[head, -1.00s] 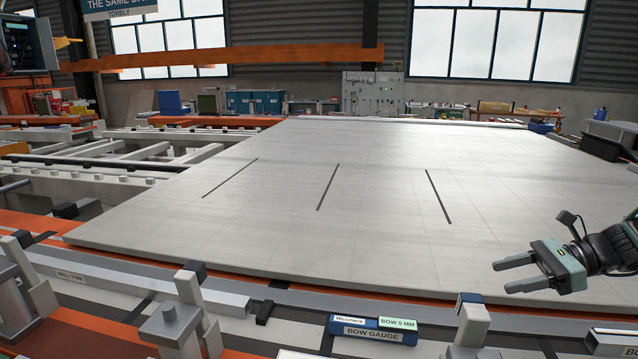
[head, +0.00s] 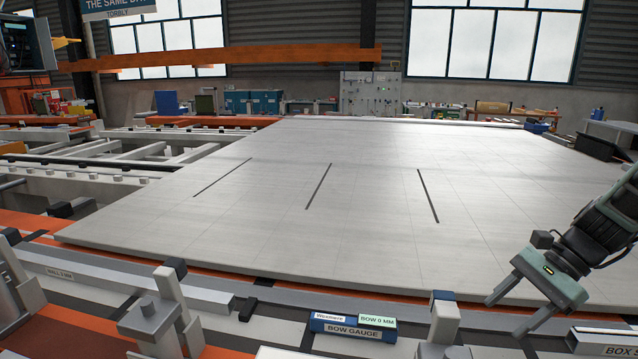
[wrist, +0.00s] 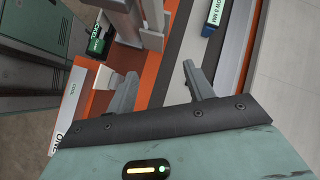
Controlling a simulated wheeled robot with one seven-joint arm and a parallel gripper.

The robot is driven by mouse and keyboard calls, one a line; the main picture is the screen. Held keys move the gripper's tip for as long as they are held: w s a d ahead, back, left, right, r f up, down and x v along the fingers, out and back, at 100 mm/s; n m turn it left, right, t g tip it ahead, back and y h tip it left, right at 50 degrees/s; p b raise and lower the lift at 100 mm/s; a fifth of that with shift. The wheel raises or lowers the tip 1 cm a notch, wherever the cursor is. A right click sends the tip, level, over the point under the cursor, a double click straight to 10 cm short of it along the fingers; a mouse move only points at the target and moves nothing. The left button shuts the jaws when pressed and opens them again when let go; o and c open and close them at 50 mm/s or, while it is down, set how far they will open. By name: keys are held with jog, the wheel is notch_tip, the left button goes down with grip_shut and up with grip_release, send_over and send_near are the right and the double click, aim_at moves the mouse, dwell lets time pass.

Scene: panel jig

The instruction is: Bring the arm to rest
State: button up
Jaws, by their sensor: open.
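My gripper (head: 512,310) is at the lower right of the head view, over the front edge of the jig. Its two fingers are apart, with nothing between them, and point down to the left. In the wrist view my gripper (wrist: 160,88) is also open and empty, above the orange and grey rail. The large pale panel (head: 260,190) lies flat on the jig, with three dark slots across it. My gripper is apart from the panel as far as I can tell.
A blue bow gauge block (head: 352,328) lies on the front rail, left of my gripper. Upright grey clamps (head: 152,318) stand along the front edge. An orange beam (head: 230,60) spans the back left. A dark bin (head: 598,147) stands at the far right. The space above the panel is clear.

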jog(key=s+a+r+n+t+h, duration=0.1)
jog(key=s+r+n+t+h, duration=0.2)
jog(key=s+n+h, duration=0.8)
jog(key=a+n+y, duration=0.1)
jog(key=a+n, duration=0.1)
jog(key=a, duration=0.1)
jog(key=s+a+n+y+b, duration=0.1)
jog(key=a+n, duration=0.1)
jog(key=a, duration=0.2)
jog(key=s+a+n+g+y, duration=0.1)
jog(key=a+n, duration=0.2)
jog(key=a, duration=0.1)
jog(key=shift+a+f+y+b, duration=0.15)
jog(key=shift+a+y+b, duration=0.05)
jog(key=shift+y+b, duration=0.2)
jog(key=s+a+n+g+b, duration=0.1)
jog(key=s+a+n, duration=0.2)
jog(key=s+a, duration=0.4)
jog(key=shift+s+n, duration=0.4)
jog(key=shift+s, duration=0.2)
jog(key=shift+f, duration=0.1)
